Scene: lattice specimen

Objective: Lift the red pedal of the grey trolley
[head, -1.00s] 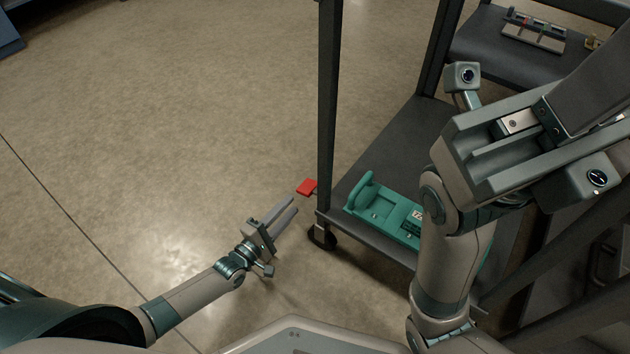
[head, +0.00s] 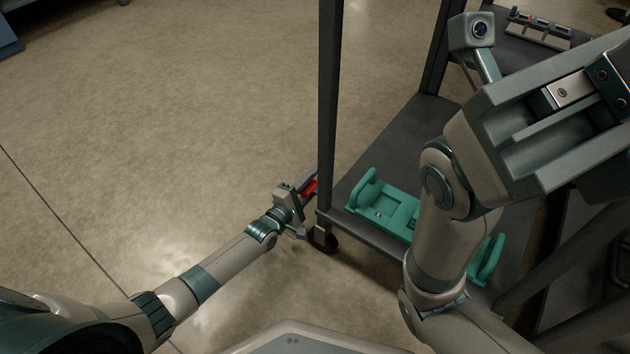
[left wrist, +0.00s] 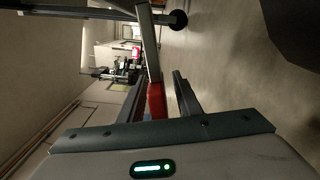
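The red pedal (head: 311,187) sticks out low from the left end of the grey trolley (head: 327,120), mostly hidden by my left gripper in the head view. My left gripper (head: 307,183) is at the pedal. In the left wrist view the pedal (left wrist: 156,101), at the end of a grey bar, shows between the two separated fingers (left wrist: 160,95). A gap shows on the right finger's side; I cannot tell whether the left finger touches it. My right gripper (head: 560,120) is large and close to the camera at the right, its fingertips out of frame.
A caster wheel (head: 322,240) stands just beside my left gripper. A green holder (head: 384,206) sits on the trolley's lower shelf, partly behind my right arm. A shelf with small items (head: 540,28) is at upper right. The floor (head: 170,130) at left is clear.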

